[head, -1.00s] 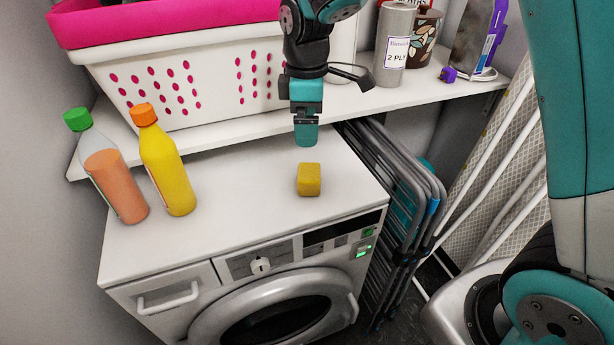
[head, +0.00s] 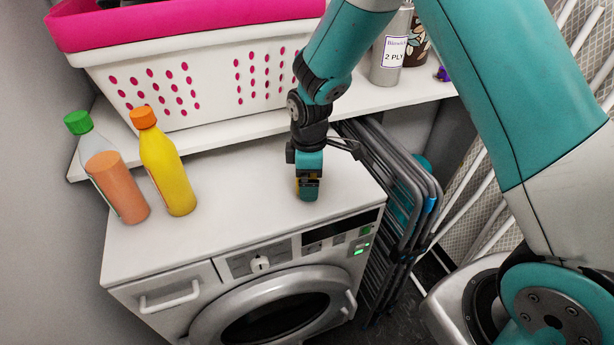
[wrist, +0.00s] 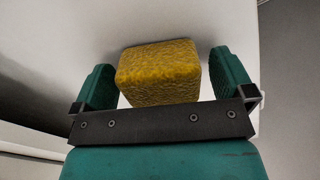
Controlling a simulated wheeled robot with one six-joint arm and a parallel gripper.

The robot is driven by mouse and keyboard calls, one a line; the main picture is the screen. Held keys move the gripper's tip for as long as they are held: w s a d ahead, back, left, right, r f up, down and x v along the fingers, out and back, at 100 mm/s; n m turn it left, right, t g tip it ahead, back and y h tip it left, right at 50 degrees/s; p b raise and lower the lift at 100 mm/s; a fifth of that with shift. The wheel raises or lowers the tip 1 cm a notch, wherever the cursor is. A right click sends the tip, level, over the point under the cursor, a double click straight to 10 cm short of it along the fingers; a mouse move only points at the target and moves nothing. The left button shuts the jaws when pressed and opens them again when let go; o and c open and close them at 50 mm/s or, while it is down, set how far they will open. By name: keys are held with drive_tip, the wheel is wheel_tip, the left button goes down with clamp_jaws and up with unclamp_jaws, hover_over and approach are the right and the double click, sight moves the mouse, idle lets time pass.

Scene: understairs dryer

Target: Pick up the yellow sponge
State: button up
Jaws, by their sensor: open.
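The yellow sponge (wrist: 160,72) is a small block with a rough surface. In the wrist view it sits between the two teal fingers of my gripper (wrist: 162,78), with a gap on each side. My gripper is open and does not visibly touch it. In the head view my gripper (head: 308,188) is low over the top of the white dryer (head: 235,215) and hides most of the sponge. Only a sliver of yellow shows at the gripper's left edge.
A yellow bottle (head: 168,170) and an orange-filled bottle (head: 116,182) stand left on the dryer. A white shelf (head: 215,130) with a pink-rimmed basket (head: 200,85) lies behind. A folded rack (head: 400,190) stands to the right. The dryer top between bottles and gripper is clear.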

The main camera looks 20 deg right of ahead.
drive_tip(key=c, duration=1)
wheel_tip(320, 180, up, 20)
drive_tip(key=shift+r+b, duration=0.1)
drive_tip(key=shift+b, duration=0.25)
drive_tip(key=o, duration=0.4)
drive_tip(key=shift+c, duration=1.2)
